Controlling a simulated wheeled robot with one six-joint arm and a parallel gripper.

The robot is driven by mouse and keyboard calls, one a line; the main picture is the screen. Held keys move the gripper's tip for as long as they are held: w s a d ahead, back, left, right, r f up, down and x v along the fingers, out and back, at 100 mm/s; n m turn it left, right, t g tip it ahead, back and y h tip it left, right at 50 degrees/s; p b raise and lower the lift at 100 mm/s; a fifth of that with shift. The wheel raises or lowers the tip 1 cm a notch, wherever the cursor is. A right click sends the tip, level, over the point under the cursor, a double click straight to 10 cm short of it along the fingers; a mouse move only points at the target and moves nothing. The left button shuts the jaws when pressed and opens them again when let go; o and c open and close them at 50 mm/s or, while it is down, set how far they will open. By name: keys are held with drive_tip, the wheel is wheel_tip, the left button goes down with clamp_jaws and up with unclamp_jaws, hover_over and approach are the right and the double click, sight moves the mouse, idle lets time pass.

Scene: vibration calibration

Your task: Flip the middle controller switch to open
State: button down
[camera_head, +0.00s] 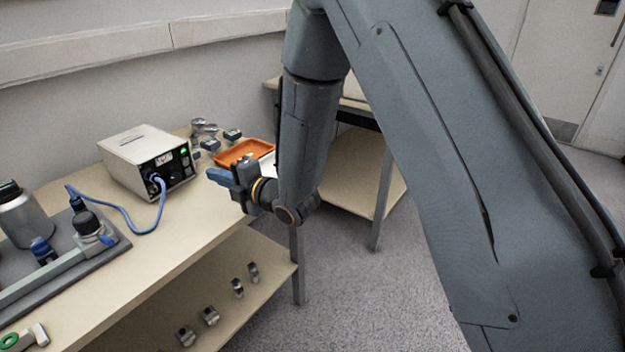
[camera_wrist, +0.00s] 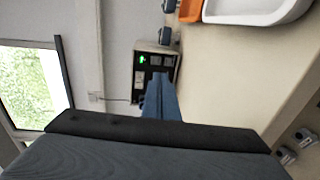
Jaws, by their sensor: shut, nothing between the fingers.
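The controller (camera_head: 140,160) is a cream box on the table with a dark front panel, a green light and a blue cable plugged into it. In the wrist view its dark panel (camera_wrist: 150,68) faces me, turned sideways, with the green light and several pale switches or buttons. I cannot tell the switch positions at this size. My gripper (camera_head: 216,176) is shut and empty, in front of and to the right of the panel, apart from it. In the wrist view my blue fingertips (camera_wrist: 161,98) cover the lower part of the panel.
A metal bottle (camera_head: 22,215) and a grey fixture (camera_head: 70,260) with a blue cable (camera_head: 125,213) occupy the table's left. A lower shelf (camera_head: 215,290) holds several small parts.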

drive_tip(key=v, duration=0.5)
drive_tip(key=s+d+m+g+h+p, duration=0.1)
drive_tip(key=d+m+h+p, duration=0.3)
drive_tip(key=d+m+h, duration=0.5)
drive_tip(key=shift+s+d+r+m+g+h, duration=0.35)
drive_tip(key=shift+d+m, duration=1.65)
drive_tip(key=shift+d, duration=3.3)
drive_tip(key=shift+s+f, duration=0.1)
drive_tip(key=shift+s, duration=0.05)
drive_tip(key=s+d+r+m+g+h+p, duration=0.1)
drive_tip(key=s+d+r+m+g+p, duration=0.1)
drive_tip(key=s, duration=0.6)
drive_tip(key=s+d+r+m+g+h+p, duration=0.1)
drive_tip(key=s+d+r+m+g+p, duration=0.1)
drive_tip(key=s+d+m, duration=0.5)
drive_tip(key=s+d+r+m+g+h+p, duration=0.1)
drive_tip(key=s+d+r+m+g+p, duration=0.1)
drive_tip(key=s+m, duration=0.4)
drive_tip(key=s+d+r+g, duration=0.1)
drive_tip(key=s+d+g, duration=0.1)
drive_tip(key=s, duration=0.2)
drive_tip(key=shift+d+g, duration=0.35)
drive_tip(key=shift+d, duration=0.05)
